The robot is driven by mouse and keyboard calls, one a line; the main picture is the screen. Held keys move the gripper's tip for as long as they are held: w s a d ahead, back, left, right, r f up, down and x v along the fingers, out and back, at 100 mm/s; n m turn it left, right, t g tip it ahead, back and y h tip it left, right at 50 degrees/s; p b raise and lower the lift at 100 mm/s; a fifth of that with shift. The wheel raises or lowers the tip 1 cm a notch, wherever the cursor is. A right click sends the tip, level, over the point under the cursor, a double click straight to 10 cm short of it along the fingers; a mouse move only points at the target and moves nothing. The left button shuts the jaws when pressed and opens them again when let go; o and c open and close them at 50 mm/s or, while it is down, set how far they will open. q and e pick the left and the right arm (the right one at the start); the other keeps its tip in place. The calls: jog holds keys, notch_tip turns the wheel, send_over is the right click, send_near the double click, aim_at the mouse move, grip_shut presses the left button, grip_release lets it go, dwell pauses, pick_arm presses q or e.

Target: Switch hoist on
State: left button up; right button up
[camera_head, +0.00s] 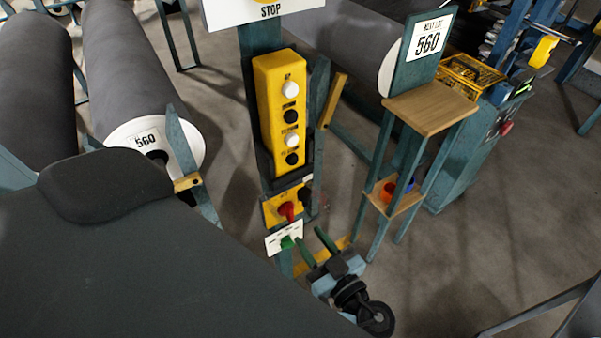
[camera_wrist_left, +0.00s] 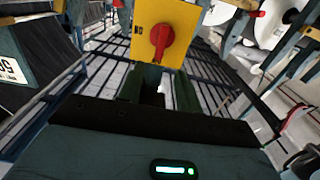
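The switch is a red rotary knob (camera_head: 286,211) on a yellow plate (camera_head: 270,208), low on the teal post. In the left wrist view the red knob (camera_wrist_left: 161,42) on its yellow plate (camera_wrist_left: 184,17) is straight ahead, its grip roughly upright. My left gripper (camera_head: 315,243) has green fingers set apart with nothing between them. It is just below and to the right of the knob in the head view. In the left wrist view the gripper (camera_wrist_left: 159,88) is open, its fingers below the knob and apparently not touching it. My right gripper is not in view.
A yellow button box (camera_head: 281,115) hangs above the switch. A wooden-topped stand (camera_head: 431,108) is to the right, and grey rolls (camera_head: 125,60) are at the left.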

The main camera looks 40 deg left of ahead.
pick_arm(q)
jog(key=p+x, duration=0.1)
jog(key=x, duration=0.6)
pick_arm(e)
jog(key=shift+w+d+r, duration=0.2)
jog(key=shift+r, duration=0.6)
pick_arm(q)
jog(key=shift+a, duration=0.1)
jog(key=shift+c, duration=0.3)
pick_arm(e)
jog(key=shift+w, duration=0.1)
pick_arm(q)
grip_shut()
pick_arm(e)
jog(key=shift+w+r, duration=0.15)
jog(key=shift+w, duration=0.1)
